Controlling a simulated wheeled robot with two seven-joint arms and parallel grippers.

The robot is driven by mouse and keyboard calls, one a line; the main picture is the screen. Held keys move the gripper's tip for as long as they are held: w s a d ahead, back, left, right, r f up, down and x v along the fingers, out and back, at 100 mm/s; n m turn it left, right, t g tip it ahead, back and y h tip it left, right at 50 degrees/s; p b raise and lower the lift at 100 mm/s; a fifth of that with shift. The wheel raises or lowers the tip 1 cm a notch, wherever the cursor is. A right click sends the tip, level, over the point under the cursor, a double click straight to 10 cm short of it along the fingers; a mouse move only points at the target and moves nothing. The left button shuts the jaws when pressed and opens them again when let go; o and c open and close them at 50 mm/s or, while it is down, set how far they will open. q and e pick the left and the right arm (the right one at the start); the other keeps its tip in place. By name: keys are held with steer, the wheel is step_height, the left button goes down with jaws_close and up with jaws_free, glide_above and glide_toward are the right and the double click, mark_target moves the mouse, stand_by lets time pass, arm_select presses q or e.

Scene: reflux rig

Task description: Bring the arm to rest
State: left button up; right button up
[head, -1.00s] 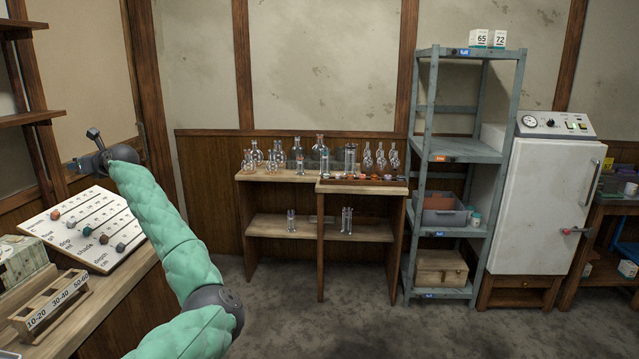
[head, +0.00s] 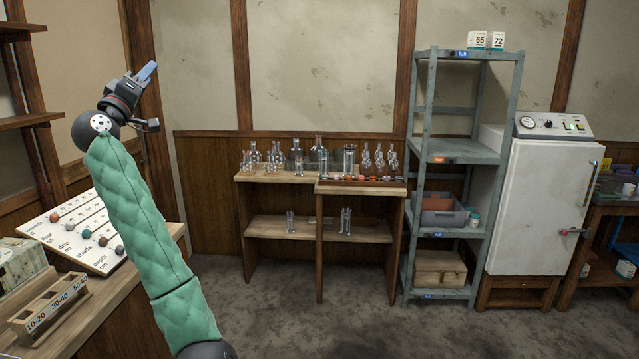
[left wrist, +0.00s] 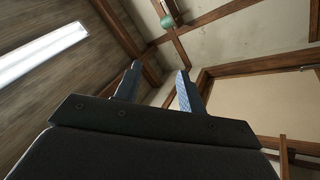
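My left arm, in a green quilted sleeve, comes up from the bottom left of the head view. Its gripper (head: 148,72) is raised in the air above the left bench, pointing up and to the right. In the left wrist view the gripper (left wrist: 158,82) has its two blue fingers apart with nothing between them. That view looks up at the ceiling and upper wall. My right gripper is in neither view.
The left bench (head: 110,300) carries a slotted board (head: 85,232) with coloured balls and a labelled wooden rack (head: 50,305). A glassware table (head: 275,177), grey shelving (head: 450,150) and a white cabinet (head: 535,205) stand farther off. The floor between is clear.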

arm_select(q)
steer(key=s+d+f+m+g+y+p, duration=0.15)
steer(key=s+d+f+g, duration=0.35)
steer(key=f, duration=0.8)
steer(key=s+d+f+m+g+y, duration=0.1)
steer(key=s+d+f+m+g, duration=0.35)
steer(key=f, duration=0.85)
steer(key=s+d+f+m+g+y+p, duration=0.1)
steer(key=s+d+f+g, duration=0.2)
steer(key=s+d+f, duration=0.7)
steer(key=s+d+f+m+g+p, duration=0.1)
steer(key=s+d+f+g, duration=0.15)
steer(key=s+f, duration=0.85)
steer(key=s+d+f+m+g+p, duration=0.15)
steer(key=s+d+f, duration=0.4)
steer(key=f, duration=0.95)
steer(key=s+f+g, duration=0.2)
steer(key=s+f, duration=0.4)
steer(key=s, duration=0.4)
steer(key=s+f+g, duration=0.3)
steer(key=s+f, duration=0.3)
steer(key=s, duration=0.5)
steer(key=shift+a+n+h, duration=0.25)
steer(key=shift+n+h, duration=0.1)
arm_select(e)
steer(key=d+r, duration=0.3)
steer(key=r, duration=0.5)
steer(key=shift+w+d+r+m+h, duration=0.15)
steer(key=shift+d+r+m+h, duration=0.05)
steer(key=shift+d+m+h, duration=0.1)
